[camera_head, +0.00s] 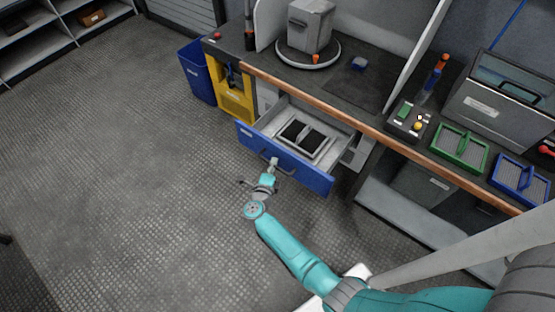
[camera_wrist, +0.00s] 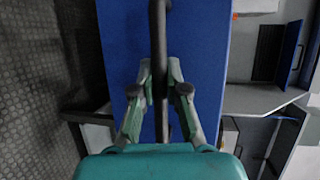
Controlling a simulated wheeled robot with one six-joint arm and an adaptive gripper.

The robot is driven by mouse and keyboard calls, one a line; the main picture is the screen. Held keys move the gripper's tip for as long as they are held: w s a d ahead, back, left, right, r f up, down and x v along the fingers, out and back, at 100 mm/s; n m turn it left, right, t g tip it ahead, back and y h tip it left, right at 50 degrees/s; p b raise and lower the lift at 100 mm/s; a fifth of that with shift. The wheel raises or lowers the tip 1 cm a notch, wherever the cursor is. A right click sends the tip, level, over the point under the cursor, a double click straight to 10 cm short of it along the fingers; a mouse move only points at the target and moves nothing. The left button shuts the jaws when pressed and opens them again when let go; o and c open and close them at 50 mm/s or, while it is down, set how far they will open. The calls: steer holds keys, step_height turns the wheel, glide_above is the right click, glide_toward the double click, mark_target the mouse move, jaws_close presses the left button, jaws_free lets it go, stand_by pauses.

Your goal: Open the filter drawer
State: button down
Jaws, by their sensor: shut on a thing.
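The filter drawer (camera_head: 310,177) has a blue front and is pulled out from under the workbench in the head view. Its grey inside shows a framed part with dark panels (camera_head: 303,136). My gripper (camera_head: 271,170) is at the drawer's front, at its handle. In the wrist view the blue drawer front (camera_wrist: 200,50) fills the middle, with a dark bar handle (camera_wrist: 158,40) running across it. My gripper (camera_wrist: 160,78) has a finger on each side of the handle and is shut on it.
A blue bin (camera_head: 197,72) and a yellow unit (camera_head: 235,98) stand left of the drawer. The bench (camera_head: 345,112) above holds a grey box (camera_head: 310,25), a green tray (camera_head: 459,148) and a blue tray (camera_head: 521,180). The floor (camera_head: 120,180) in front and left is clear.

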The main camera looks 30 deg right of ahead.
steer(key=shift+a, duration=0.1)
steer(key=c, duration=1.2)
jaws_free()
steer(key=v, duration=1.2)
